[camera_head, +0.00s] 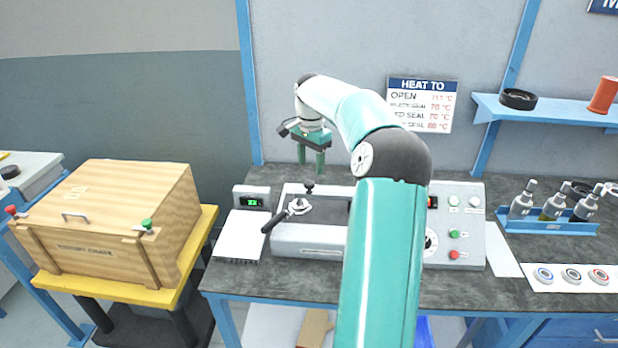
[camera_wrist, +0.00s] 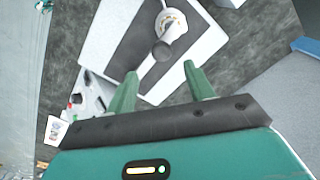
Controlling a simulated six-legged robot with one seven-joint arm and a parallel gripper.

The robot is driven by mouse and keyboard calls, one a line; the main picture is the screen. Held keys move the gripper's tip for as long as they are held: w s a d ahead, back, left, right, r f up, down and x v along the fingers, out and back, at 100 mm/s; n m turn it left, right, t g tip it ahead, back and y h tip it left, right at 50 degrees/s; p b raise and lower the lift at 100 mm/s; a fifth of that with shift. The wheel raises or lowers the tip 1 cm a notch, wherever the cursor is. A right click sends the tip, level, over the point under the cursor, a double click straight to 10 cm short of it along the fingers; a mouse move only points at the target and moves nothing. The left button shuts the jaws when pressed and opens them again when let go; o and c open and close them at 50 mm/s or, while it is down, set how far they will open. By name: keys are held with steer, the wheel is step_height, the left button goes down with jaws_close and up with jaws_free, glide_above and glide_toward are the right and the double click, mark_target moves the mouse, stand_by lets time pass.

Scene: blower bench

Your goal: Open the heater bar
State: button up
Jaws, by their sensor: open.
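The grey bench machine (camera_head: 305,237) stands in the middle of the bench, with a dark bar (camera_head: 328,209) along its top that looks like the heater bar. A black-gripped lever (camera_head: 273,221) with a metal pivot sticks out at its left front. My gripper (camera_head: 311,168) is open and empty, pointing down above and behind the machine's left end. In the wrist view, the lever (camera_wrist: 162,49) shows beyond and between my open green fingers (camera_wrist: 160,72), apart from them. My arm hides the middle of the machine in the head view.
A small display (camera_head: 252,201) and a white sheet (camera_head: 240,236) lie left of the machine. A wooden crate (camera_head: 110,215) stands further left. Bottles in a blue rack (camera_head: 548,227) are at right. A heat sign (camera_head: 422,103) hangs on the wall behind.

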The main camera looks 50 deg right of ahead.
mark_target(310, 182)
steer(key=f, duration=0.6)
steer(key=shift+w+a, duration=0.1)
steer(key=shift+w, duration=0.1)
jaws_close()
